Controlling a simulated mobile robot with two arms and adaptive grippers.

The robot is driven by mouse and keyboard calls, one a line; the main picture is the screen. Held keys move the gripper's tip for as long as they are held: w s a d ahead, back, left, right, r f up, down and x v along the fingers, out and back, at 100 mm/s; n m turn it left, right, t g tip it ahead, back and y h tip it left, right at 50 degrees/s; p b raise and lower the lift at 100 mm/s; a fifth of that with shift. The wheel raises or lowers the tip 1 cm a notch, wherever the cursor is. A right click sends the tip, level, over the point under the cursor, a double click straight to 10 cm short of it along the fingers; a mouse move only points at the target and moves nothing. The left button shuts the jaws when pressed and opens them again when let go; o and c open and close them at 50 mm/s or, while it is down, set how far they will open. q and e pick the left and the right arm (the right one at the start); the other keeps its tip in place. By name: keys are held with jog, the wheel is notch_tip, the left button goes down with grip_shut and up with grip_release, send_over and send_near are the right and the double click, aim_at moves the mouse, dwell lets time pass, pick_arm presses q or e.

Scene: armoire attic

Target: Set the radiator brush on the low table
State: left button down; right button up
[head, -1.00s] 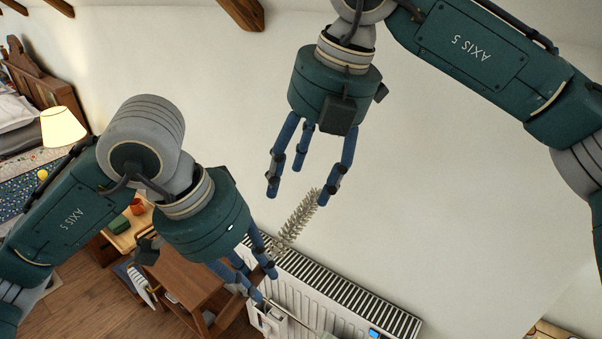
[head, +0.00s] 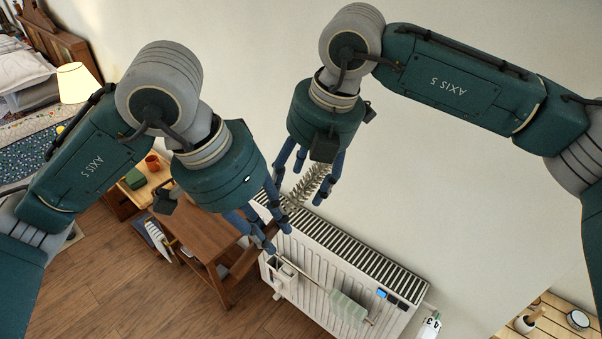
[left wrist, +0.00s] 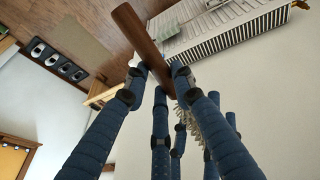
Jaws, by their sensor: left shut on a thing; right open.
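The radiator brush has pale spiral bristles (head: 312,186) and a brown wooden handle, seen in the left wrist view (left wrist: 140,36). My left gripper (head: 262,236) is shut on the handle above the radiator's left end. The handle is mostly hidden in the head view. My right gripper (head: 299,187) is open, pointing down, with its fingers around the bristle end; contact cannot be told. A brown wooden piece like a stool or small table (head: 205,238) stands left of the radiator. A light slatted wooden top (head: 553,322) shows at bottom right. I cannot tell which is the low table.
A white radiator (head: 335,285) stands against the wall, with a rail and a green cloth (head: 347,309). A pot (head: 524,324) and a round dish (head: 577,320) are on the slatted top. A lamp (head: 77,84) and bed are far left. Wooden floor is clear at lower left.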

pick_arm(q)
jog(key=shift+s, duration=0.1)
pick_arm(e)
jog(key=shift+a+r, duration=0.1)
jog(key=c, duration=1.3)
pick_arm(q)
jog(key=c, duration=1.4)
grip_release()
jog(key=shift+d, duration=0.1)
pick_arm(e)
jog(key=shift+c, duration=0.6)
pick_arm(q)
jog(key=shift+o, duration=0.2)
